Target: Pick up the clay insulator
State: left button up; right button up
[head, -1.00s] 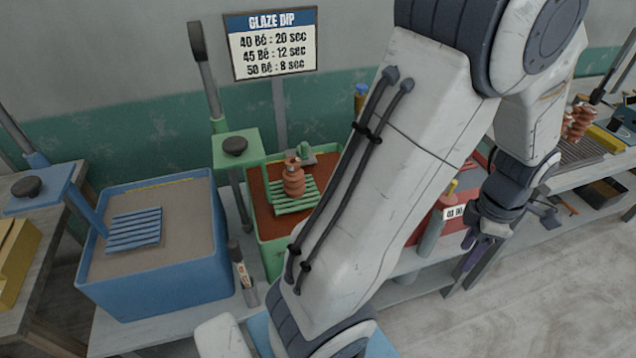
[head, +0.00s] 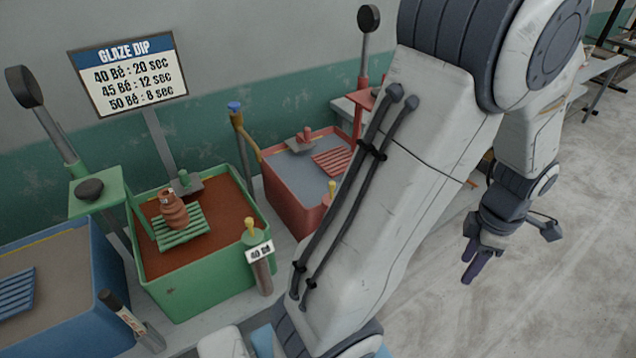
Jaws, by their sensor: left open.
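A reddish-brown ribbed clay insulator (head: 174,212) stands on a green slatted rack (head: 181,236) over the green tank (head: 205,292) in the left part of the head view. My left gripper (head: 470,268) is to the right of centre, low over the pale floor. It is open with nothing visible in it, and well apart from the insulator. My large white arm lies between them and covers the middle of the picture. My right gripper is not in view.
The blue tank (head: 75,310) is at the lower left and the red tank (head: 283,190) stands behind the green one. A green arm with a black knob (head: 88,190) rises beside the green tank. A labelled hydrometer (head: 261,265) stands at its front. The floor at right is clear.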

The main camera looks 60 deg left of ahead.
aim_at(175, 213)
jog(key=i, duration=0.4)
jog(key=u, duration=2.55)
jog(key=i, duration=0.5)
